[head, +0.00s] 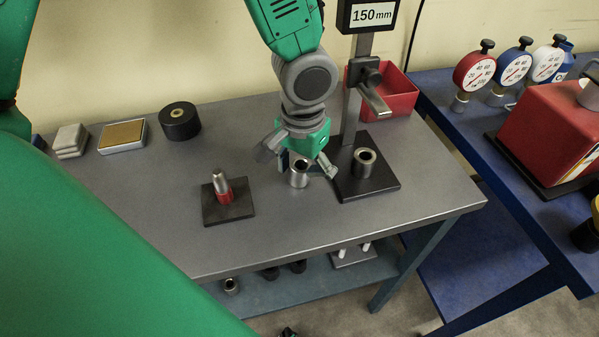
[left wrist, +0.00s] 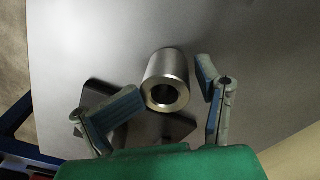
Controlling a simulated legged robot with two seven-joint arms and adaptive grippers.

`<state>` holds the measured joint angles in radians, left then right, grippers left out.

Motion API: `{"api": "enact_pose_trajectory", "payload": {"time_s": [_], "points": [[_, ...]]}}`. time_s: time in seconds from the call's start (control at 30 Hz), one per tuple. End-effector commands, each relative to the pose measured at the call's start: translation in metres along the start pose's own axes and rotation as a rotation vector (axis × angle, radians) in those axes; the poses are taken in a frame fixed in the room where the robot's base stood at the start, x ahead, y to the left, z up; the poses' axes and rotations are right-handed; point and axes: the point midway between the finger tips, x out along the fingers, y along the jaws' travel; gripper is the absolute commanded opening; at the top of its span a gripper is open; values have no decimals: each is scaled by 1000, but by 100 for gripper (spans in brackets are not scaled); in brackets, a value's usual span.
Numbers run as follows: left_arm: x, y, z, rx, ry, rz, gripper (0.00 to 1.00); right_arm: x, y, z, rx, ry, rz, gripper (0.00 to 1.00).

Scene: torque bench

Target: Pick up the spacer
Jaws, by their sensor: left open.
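The spacer, a short silver metal cylinder with a bore (head: 299,174), stands upright on the grey bench, just left of the height gauge's dark base. In the left wrist view the spacer (left wrist: 168,70) shows its bored end between the fingers. My left gripper (head: 296,164) is open over the spacer, with a finger on each side; it also shows in the left wrist view (left wrist: 178,100). I see gaps between the fingers and the spacer there. A similar metal ring (head: 364,161) stands on the gauge base. My right gripper is not in view.
The height gauge (head: 352,110) stands close right of the gripper on its dark base (head: 385,178). A red-collared pin on a dark plate (head: 236,206) is to the left. A red bin (head: 393,95) is behind. The bench front (head: 300,225) is clear.

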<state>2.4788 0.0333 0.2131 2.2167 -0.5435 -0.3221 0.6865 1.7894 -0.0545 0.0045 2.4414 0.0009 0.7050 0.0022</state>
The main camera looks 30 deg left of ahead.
Motion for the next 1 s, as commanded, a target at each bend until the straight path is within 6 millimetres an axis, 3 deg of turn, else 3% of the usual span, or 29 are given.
{"api": "enact_pose_trajectory", "payload": {"time_s": [0.3,0.43,0.47,0.77,1.0], "points": [[10,-14,2,-3,-1,15,57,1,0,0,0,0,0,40],[11,-14,2,-3,-4,14,11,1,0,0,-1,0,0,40],[11,-13,2,-3,-5,13,4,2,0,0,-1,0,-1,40],[7,-7,1,-1,-7,5,4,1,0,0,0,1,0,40],[-37,-6,1,-3,3,9,0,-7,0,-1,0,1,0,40]]}}
